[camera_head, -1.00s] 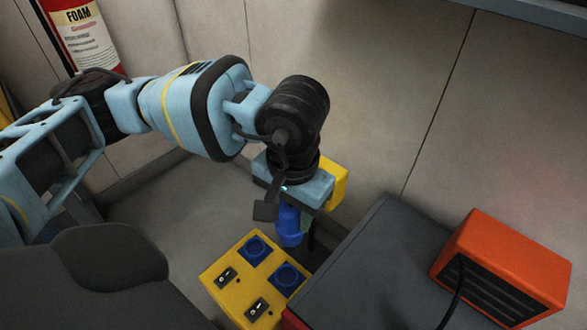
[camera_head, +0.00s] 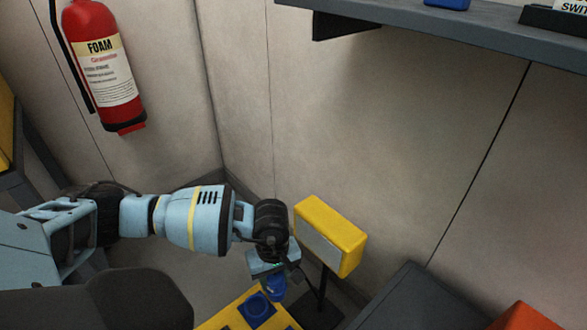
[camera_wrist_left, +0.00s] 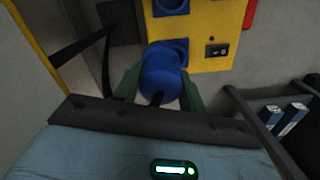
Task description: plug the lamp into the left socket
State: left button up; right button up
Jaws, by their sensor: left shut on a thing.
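My left gripper (camera_head: 275,276) is shut on a blue plug (camera_head: 276,290), which points down beside the yellow socket box (camera_head: 232,318). A blue socket (camera_head: 257,309) shows on the box, just below and left of the plug. In the left wrist view the plug (camera_wrist_left: 161,73) sits between the green fingers (camera_wrist_left: 158,92). It overlaps the nearer socket (camera_wrist_left: 182,47), and a second socket (camera_wrist_left: 170,7) lies beyond. I cannot tell whether the plug touches a socket. The yellow lamp (camera_head: 345,245) stands upright behind the gripper. My right gripper is not in view.
A dark grey cabinet top (camera_head: 405,300) lies right of the lamp, with an orange box (camera_head: 525,318) at the corner. A grey shelf (camera_head: 470,35) juts from the wall above. A red extinguisher (camera_head: 100,65) hangs at left. The box has a rocker switch (camera_wrist_left: 216,50).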

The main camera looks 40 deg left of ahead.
pick_arm(q)
jog(key=s+a+f+n, duration=0.3)
jog(key=a+f, duration=0.3)
jog(key=shift+f, duration=0.35)
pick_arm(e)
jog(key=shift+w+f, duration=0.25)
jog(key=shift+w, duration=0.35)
pick_arm(q)
jog(key=shift+d+b, duration=0.1)
jog(key=shift+b, duration=0.2)
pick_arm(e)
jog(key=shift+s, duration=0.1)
